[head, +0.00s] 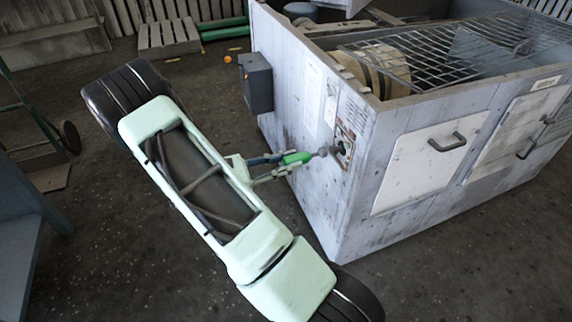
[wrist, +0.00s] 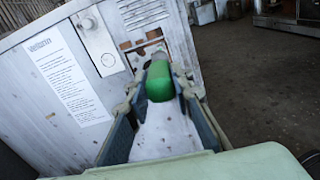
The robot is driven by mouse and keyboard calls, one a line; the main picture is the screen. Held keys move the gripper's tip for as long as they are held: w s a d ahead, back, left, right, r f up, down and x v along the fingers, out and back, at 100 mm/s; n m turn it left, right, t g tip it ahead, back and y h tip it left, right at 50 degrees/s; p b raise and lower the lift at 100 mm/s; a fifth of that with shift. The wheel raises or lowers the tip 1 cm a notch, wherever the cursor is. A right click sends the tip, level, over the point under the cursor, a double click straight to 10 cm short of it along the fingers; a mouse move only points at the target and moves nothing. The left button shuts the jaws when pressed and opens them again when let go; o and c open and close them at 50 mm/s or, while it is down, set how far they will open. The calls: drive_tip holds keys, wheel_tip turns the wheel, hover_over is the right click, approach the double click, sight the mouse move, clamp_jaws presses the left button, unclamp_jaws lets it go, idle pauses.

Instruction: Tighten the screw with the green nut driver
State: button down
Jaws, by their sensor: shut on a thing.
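My gripper (head: 271,167) is shut on the green nut driver (head: 296,158), in the head view in front of the housing's narrow side. The driver's shaft end points right, at a dark round part (head: 342,150) on that side, where the screw itself is too small to make out. In the wrist view the driver's green handle (wrist: 159,82) sits between the two fingers of my gripper (wrist: 160,95) and hides its own tip. I cannot tell whether the tip touches the screw. The blower housing (head: 300,190) is a large, worn pale-grey box.
A grey box (head: 256,82) sticks out from the housing's side, left of the driver. A wire grate (head: 440,52) lies over the open top. A hand truck (head: 60,140) and blue-grey bench (head: 18,245) stand at left. Dark floor (head: 110,250) around my arm is clear.

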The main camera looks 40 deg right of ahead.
sight(308, 156)
drive_tip(key=shift+x, duration=2.6)
drive_tip(key=shift+s+d, duration=0.1)
drive_tip(key=shift+d, duration=0.1)
drive_tip(key=shift+p, duration=0.35)
